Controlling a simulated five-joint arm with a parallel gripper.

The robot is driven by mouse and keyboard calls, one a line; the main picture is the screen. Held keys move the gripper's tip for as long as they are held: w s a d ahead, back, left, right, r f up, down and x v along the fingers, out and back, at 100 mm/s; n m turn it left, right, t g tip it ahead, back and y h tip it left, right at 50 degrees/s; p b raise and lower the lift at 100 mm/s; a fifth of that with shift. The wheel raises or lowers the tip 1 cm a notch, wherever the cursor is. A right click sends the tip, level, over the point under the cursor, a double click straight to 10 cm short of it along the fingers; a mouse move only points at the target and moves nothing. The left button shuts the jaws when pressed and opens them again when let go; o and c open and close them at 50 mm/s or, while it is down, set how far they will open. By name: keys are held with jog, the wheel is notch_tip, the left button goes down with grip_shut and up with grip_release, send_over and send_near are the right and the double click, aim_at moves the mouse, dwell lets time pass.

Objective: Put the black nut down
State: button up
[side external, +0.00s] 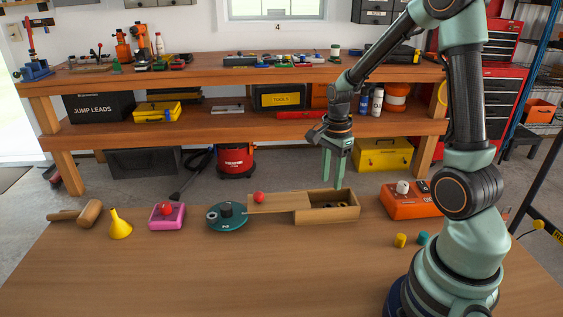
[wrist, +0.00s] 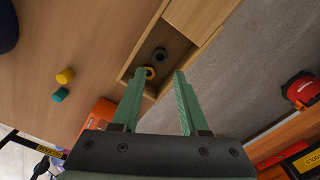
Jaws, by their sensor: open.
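My gripper (side external: 332,183) is open and points down over the open part of a wooden box (side external: 335,217). Its two green fingers also show in the wrist view (wrist: 158,76), apart, with nothing held between them. A black nut (wrist: 160,54) lies on the box floor, beyond the fingertips in the wrist view. In the side view the box front partly hides the dark shapes inside. The box's sliding lid (side external: 280,203), with a red knob (side external: 259,197), stands out to the left.
A green round device (side external: 227,222), a pink box with a red button (side external: 167,222), a yellow funnel (side external: 120,229) and a mallet (side external: 88,212) stand left. An orange case (side external: 408,205), a yellow piece (side external: 400,240) and a teal piece (side external: 423,238) are right. The front table is clear.

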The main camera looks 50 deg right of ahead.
jog(key=s+a+r+n+t, duration=0.4)
jog(key=a+r+n, duration=1.1)
jog(key=n, duration=0.6)
jog(key=shift+r+t, duration=0.4)
jog(key=shift+t, duration=0.4)
